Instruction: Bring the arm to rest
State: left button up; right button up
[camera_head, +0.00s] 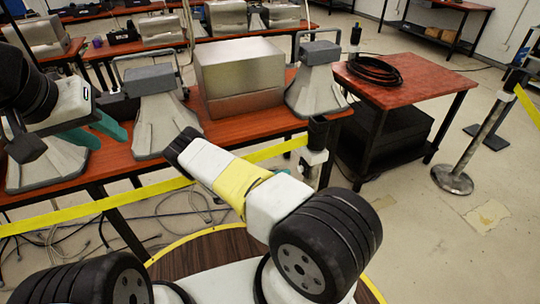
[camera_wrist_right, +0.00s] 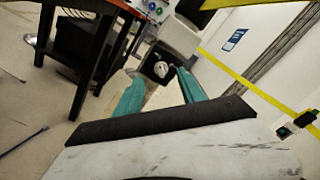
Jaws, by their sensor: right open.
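My left gripper (camera_head: 93,132) has teal fingers that stand apart, with nothing seen between them. In the head view it overlaps the left grey paging phone (camera_head: 45,168); I cannot tell whether it touches it. A second paging phone (camera_head: 155,128) stands upright in the middle-left of the table, and a third (camera_head: 318,92) near its right end. Dark grey handsets sit on top of them. My right gripper (camera_wrist_right: 160,92) is open and empty in the right wrist view, pointing toward the floor and away from the phones. My right forearm crosses the head view; its fingers are not clearly seen there.
A metal box (camera_head: 240,75) stands on the red-brown table (camera_head: 262,122) between phones. A side table (camera_head: 425,88) carries a coiled black cable (camera_head: 374,70). Yellow barrier tape (camera_head: 100,206) runs across the table front. A stanchion (camera_head: 470,155) stands on open floor at right.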

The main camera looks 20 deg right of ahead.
jog(key=shift+r, duration=0.1)
jog(key=s+a+r+m+g+y, duration=0.1)
jog(key=s+a+r+m+y, duration=0.1)
jog(key=r+m+y, duration=0.5)
jog(key=s+a+r+m+g+y, duration=0.1)
jog(key=s+a+r+m+y, duration=0.3)
jog(key=r, duration=0.8)
jog(key=s+r+m+g+y, duration=0.1)
jog(key=r+m+y, duration=0.1)
jog(key=r+m, duration=0.55)
jog(key=s+a+r+m+t+y, duration=0.3)
jog(key=s+a+r+m+t, duration=0.1)
jog(key=s+r, duration=0.5)
jog(key=s+a+r+m+t+y, duration=0.4)
jog(key=s+r+m, duration=0.1)
jog(key=s+r, duration=0.4)
notch_tip(320, 180, up, 3)
jog(key=shift+s+f, duration=0.15)
jog(key=shift+c, duration=0.2)
